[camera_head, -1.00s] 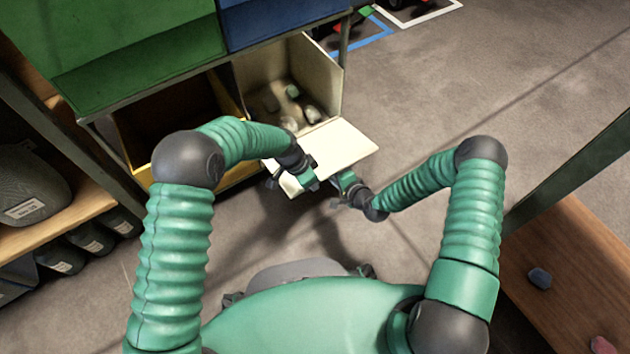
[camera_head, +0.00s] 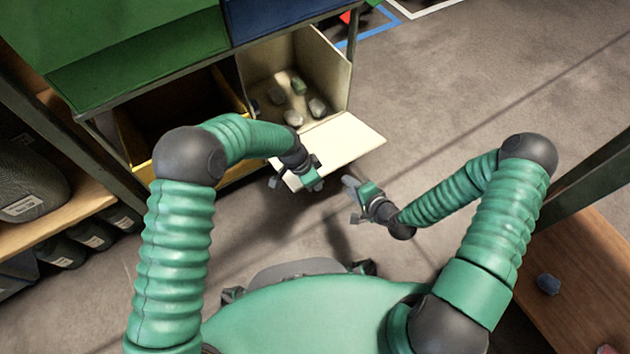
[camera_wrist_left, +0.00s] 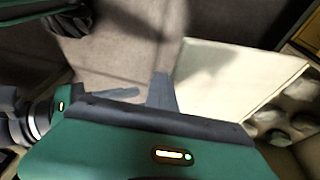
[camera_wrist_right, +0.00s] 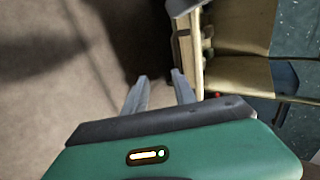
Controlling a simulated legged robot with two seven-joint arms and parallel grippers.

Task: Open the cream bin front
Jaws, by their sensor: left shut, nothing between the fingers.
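The cream bin (camera_head: 329,62) sits in the lower row of the rack, and its front (camera_head: 345,141) is folded down and outward, lying like a flat shelf. Several small stone-like lumps (camera_head: 298,86) lie inside. The front also shows in the left wrist view (camera_wrist_left: 225,80). My left gripper (camera_head: 312,182) is shut and empty at the front's near left edge; I cannot tell whether it touches. My right gripper (camera_head: 352,202) is open and empty, apart from the front, on its near side. Its two separated fingers show in the right wrist view (camera_wrist_right: 158,90).
A yellow-edged dark bin (camera_head: 180,112) stands left of the cream bin. Green (camera_head: 120,50) and blue (camera_head: 275,18) bins are above. A shelf with dark containers (camera_head: 30,180) is at left, a wooden surface (camera_head: 570,275) at right.

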